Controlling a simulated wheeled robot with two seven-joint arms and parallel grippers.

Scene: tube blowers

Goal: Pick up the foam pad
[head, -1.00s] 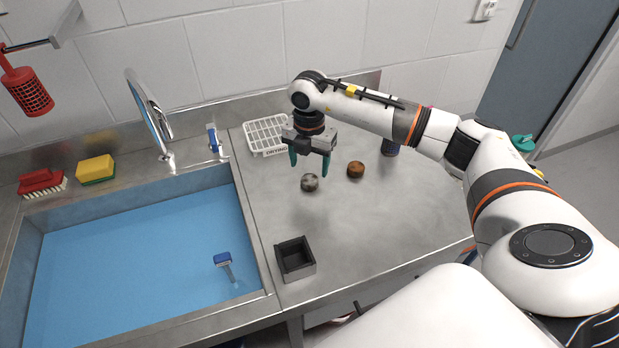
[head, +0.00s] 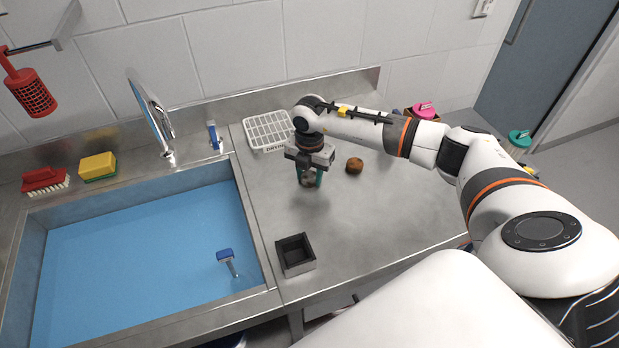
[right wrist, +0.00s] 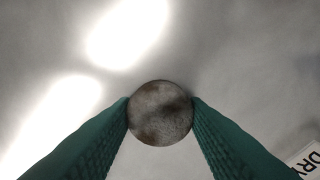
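A small round pad, grey with brown mottling, shows in the head view (head: 308,179) and in the middle of the right wrist view (right wrist: 160,113); I take it as the foam pad. My right gripper (head: 309,178) points down over it, with a green finger on each side. In the right wrist view both fingers (right wrist: 160,104) meet the pad's edges, so the gripper looks shut on it. My left gripper is out of view.
A brown round piece (head: 354,165) lies just right of the gripper. A white drying rack (head: 268,131) stands behind it. A black open box (head: 295,254) sits at the front, beside the blue sink (head: 140,260). The counter's middle right is clear.

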